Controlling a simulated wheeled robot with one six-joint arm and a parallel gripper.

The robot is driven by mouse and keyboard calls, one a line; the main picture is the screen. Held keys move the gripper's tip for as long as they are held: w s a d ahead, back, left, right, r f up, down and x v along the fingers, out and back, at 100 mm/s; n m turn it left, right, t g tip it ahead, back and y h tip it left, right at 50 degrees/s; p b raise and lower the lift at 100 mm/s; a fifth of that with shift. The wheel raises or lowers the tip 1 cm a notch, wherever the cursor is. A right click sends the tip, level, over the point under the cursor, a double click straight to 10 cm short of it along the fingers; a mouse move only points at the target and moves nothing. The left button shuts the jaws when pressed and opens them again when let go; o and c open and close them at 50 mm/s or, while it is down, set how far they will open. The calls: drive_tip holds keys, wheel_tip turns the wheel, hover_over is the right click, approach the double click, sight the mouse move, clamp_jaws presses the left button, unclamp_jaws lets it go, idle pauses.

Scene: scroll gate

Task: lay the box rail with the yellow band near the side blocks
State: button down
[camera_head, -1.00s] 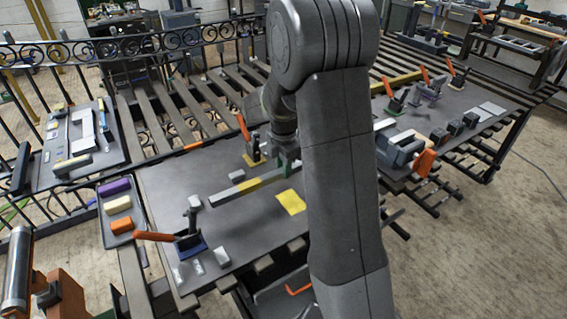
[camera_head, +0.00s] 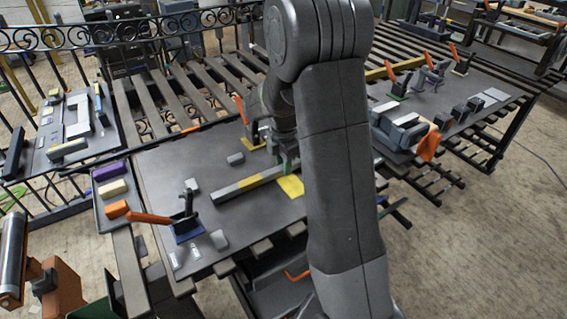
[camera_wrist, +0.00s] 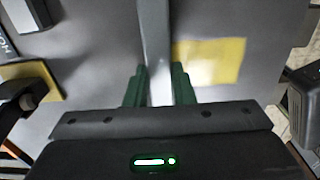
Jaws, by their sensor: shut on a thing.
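The box rail (camera_head: 232,190) is a long grey bar with a yellow band (camera_head: 250,182) near its middle. It is at the dark table, low over or on its top; I cannot tell which. My gripper (camera_head: 287,166) is shut on the rail's right part. In the wrist view the green fingers (camera_wrist: 159,88) stand on both sides of the rail (camera_wrist: 155,35). A yellow patch (camera_head: 291,186) lies beside the rail, and also shows in the wrist view (camera_wrist: 210,60). Small grey blocks lie on the table, one behind the rail (camera_head: 236,159) and one near the front edge (camera_head: 219,239); which are the side blocks is unclear.
An orange-handled clamp (camera_head: 185,222) stands at the table's front left, another (camera_head: 248,130) behind the rail. A tray (camera_head: 114,205) with coloured blocks is at the left. Slats and an iron gate lie behind. My arm hides the table's right part.

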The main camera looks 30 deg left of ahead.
drive_tip(key=shift+f, duration=0.35)
idle(0.4)
drive_tip(key=c, duration=1.1)
unclamp_jaws()
drive_tip(key=shift+c, duration=0.2)
wheel_tip(320, 180, up, 14)
drive_tip(key=shift+b, duration=0.35)
drive_tip(key=shift+f, duration=0.1)
wheel_tip(320, 180, down, 14)
drive_tip(key=shift+r, duration=0.15)
drive_tip(key=shift+r+p, duration=0.2)
drive_tip(key=shift+p, duration=0.1)
